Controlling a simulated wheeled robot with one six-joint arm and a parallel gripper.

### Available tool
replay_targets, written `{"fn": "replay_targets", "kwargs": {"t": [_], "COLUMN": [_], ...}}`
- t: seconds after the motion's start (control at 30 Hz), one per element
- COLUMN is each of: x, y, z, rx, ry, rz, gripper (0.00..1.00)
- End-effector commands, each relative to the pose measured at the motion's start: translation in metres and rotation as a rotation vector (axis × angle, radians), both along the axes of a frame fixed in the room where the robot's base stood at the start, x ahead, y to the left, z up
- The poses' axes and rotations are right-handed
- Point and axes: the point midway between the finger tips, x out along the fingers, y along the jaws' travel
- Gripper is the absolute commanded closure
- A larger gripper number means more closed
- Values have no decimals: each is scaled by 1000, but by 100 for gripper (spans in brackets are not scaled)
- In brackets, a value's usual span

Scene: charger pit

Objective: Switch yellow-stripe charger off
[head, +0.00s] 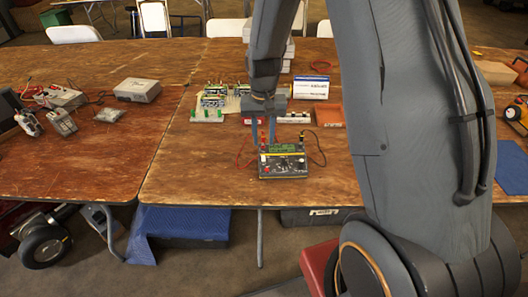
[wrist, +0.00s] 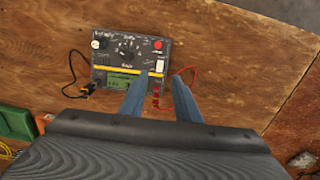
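The yellow-stripe charger (head: 284,172) is a dark box on the wooden table, with a yellow stripe along its face. In the wrist view the charger (wrist: 112,58) shows a central dial, a green display, a red button (wrist: 158,45) and a white switch (wrist: 160,66). The switch's on or off position is too small to tell. My gripper (head: 263,143) is over the charger's left side in the head view. In the wrist view my gripper (wrist: 163,78) has its two blue-grey fingers apart and empty, with the tips near the white switch. I cannot tell whether they touch the charger.
Red and black leads loop beside the charger. Behind it are a green-and-white board (head: 208,116), a white-and-blue box (head: 311,88) and an orange-red tray (head: 328,115). A grey box (head: 138,90) and handheld devices lie on the left table. The table in front of the charger is clear.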

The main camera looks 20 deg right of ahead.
Motion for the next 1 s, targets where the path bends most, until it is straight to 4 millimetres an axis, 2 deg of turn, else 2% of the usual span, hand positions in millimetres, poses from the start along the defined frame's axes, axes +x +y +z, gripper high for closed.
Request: {"fn": "replay_targets", "kwargs": {"t": [0.5, 0.7, 0.97, 1.0], "x": [-2, -1, -1, -1], "y": [0, 0, 0, 0], "z": [-62, -71, -72, -72], "rx": [0, 0, 0, 0], "ry": [2, 0, -1, -1], "rz": [0, 1, 1, 1], "gripper": [70, 70, 70, 75]}}
